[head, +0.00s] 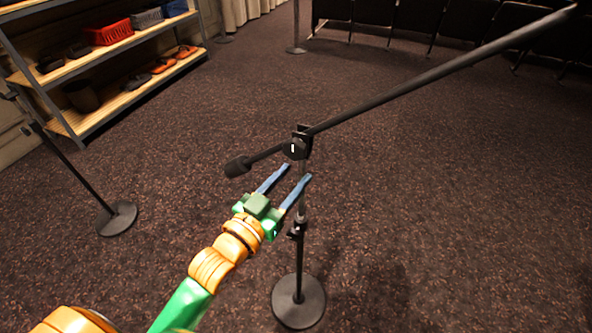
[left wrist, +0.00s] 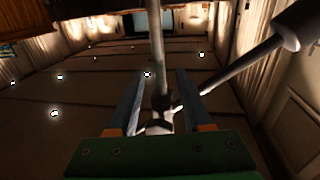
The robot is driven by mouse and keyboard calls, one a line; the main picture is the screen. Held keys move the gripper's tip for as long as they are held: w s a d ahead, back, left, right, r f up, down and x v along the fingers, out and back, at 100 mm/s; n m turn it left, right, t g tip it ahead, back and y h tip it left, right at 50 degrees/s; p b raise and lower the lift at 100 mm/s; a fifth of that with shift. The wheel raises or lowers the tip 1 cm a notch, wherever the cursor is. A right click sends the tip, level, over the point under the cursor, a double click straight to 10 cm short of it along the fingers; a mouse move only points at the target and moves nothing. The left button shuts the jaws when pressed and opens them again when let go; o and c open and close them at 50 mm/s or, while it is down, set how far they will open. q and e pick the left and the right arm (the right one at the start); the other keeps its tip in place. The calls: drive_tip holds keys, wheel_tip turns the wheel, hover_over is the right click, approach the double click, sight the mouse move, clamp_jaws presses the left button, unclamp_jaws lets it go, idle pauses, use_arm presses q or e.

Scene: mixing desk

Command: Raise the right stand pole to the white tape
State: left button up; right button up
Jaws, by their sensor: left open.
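The right stand has a black round base (head: 298,302), a thin upright pole (head: 301,198) with a collar (head: 297,229) partway up, and a clamp with a round knob (head: 294,149) at its top. A small white mark shows on the knob; I cannot make out white tape on the pole. My left gripper (head: 299,172) is open just below the clamp. In the left wrist view the pole (left wrist: 157,60) runs between the two open fingers (left wrist: 157,88); I cannot tell whether either touches it. My right gripper is not in view.
The stand's long boom (head: 430,75) slants up to the right, with a dark counterweight (head: 237,166) at its lower left end. Another stand (head: 118,218) is at left. A shelf (head: 100,70) with bins is at upper left, dark chairs (head: 420,20) at the back. Carpet at right is clear.

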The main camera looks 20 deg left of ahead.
use_arm(q)
drive_tip(key=s+a+f+g+y, duration=0.1)
drive_tip(key=s+f+g+y, duration=0.1)
drive_tip(key=s+f+g, duration=0.65)
drive_tip(key=s+a+f+g+y, duration=0.2)
drive_tip(key=s+f+g, duration=0.4)
drive_tip(key=s+f, duration=0.55)
wheel_tip(320, 180, down, 15)
drive_tip(key=s+p, duration=0.2)
drive_tip(key=s+a+f+g+p, duration=0.1)
drive_tip(key=s+f+g, duration=0.1)
drive_tip(key=s+f, duration=0.6)
drive_tip(key=s, duration=0.3)
drive_tip(key=shift+s+a+p, duration=0.3)
drive_tip(key=shift+o, duration=0.3)
